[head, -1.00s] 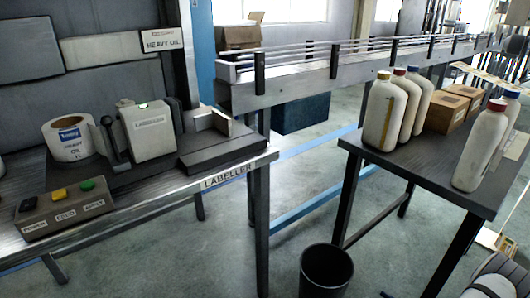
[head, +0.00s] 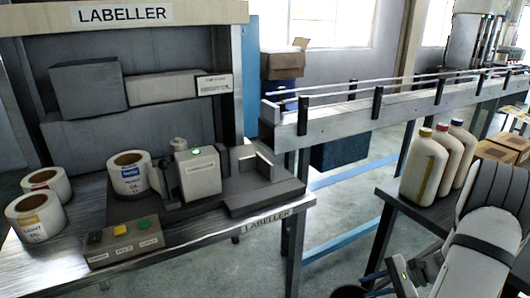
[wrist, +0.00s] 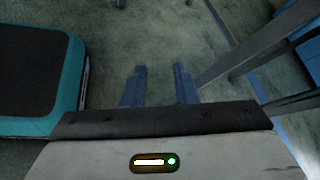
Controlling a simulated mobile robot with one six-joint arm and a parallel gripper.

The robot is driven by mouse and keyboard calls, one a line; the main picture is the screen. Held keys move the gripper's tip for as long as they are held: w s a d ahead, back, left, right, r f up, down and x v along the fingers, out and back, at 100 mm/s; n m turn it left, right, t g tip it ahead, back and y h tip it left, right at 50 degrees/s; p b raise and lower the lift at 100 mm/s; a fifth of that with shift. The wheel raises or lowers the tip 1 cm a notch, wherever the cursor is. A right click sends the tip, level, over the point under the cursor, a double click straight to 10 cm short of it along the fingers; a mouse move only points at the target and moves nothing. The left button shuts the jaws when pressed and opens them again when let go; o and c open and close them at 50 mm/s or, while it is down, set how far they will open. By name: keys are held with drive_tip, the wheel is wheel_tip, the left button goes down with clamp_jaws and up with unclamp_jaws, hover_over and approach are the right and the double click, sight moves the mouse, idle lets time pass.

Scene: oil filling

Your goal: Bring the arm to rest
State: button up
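My arm (head: 478,245) shows at the lower right of the head view, white with a dark ribbed joint. My gripper (wrist: 160,88) is in the wrist view with its two blue-grey fingers apart and nothing between them. It points down over bare grey floor. In the head view the gripper end is low at the lower right, in front of the bottle table, and its fingertips are hard to make out there.
The labeller bench (head: 262,221) stands at the left with label rolls (head: 129,175) and a button box (head: 123,243). A conveyor (head: 340,118) runs behind. White bottles (head: 425,168) and cardboard boxes (head: 498,150) stand on the right table (head: 405,212).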

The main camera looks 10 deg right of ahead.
drive_tip(key=s+a+r+n+h+p, duration=0.3)
drive_tip(key=s+a+r+n+p, duration=0.1)
drive_tip(key=r, duration=0.7)
drive_tip(key=s+a+r+n+h+p, duration=0.4)
drive_tip(key=a+r+n+p, duration=0.2)
drive_tip(key=r, duration=0.6)
drive_tip(key=s+a+r+n+h+p, duration=0.3)
drive_tip(key=a+r, duration=0.6)
drive_tip(key=r, duration=0.3)
drive_tip(key=n+h+p, duration=0.1)
drive_tip(key=n+p, duration=0.1)
drive_tip(key=p, duration=0.1)
drive_tip(key=shift+s+r, duration=0.15)
drive_tip(key=shift+s, duration=0.25)
